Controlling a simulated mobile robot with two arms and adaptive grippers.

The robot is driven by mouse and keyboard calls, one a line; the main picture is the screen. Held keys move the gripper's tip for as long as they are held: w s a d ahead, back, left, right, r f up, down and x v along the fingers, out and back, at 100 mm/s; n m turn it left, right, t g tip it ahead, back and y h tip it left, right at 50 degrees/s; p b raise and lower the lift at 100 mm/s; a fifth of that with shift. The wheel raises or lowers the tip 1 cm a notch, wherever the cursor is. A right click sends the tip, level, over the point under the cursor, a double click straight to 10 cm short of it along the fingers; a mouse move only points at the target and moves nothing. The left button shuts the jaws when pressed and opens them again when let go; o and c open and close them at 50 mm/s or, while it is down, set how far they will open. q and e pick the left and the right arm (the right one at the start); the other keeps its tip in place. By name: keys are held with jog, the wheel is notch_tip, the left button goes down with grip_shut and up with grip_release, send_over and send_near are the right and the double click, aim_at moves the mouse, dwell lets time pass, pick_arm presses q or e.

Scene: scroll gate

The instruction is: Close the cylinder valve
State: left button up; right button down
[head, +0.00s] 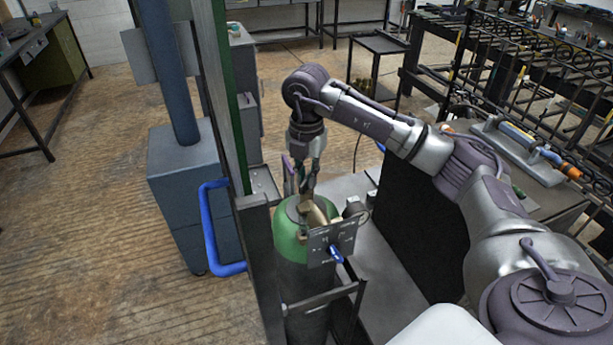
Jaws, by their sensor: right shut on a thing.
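A green-topped gas cylinder (290,243) stands upright in a dark metal frame, in the lower middle of the head view. Brass-coloured valve parts (318,216) show at its top, partly covered by a grey plate. My right gripper (304,192) points down onto the top of the cylinder and is shut at the valve. The part between the fingertips is small and mostly hidden, so I cannot make out its shape. My left gripper is not in the view.
A blue handle (212,228) sticks out left of the cylinder frame. A grey post (168,75) and a green-edged upright stand close on the left. A workbench with metal scrollwork (540,85) is at the right. Wooden floor (95,200) is clear at the left.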

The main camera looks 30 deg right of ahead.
jog(key=m, duration=0.4)
jog(key=shift+m, duration=0.3)
jog(key=shift+r+m, duration=0.1)
jog(key=shift+m, duration=2.2)
jog(key=c, duration=1.2)
grip_release()
notch_tip(320, 180, up, 12)
jog(key=shift+f, duration=0.1)
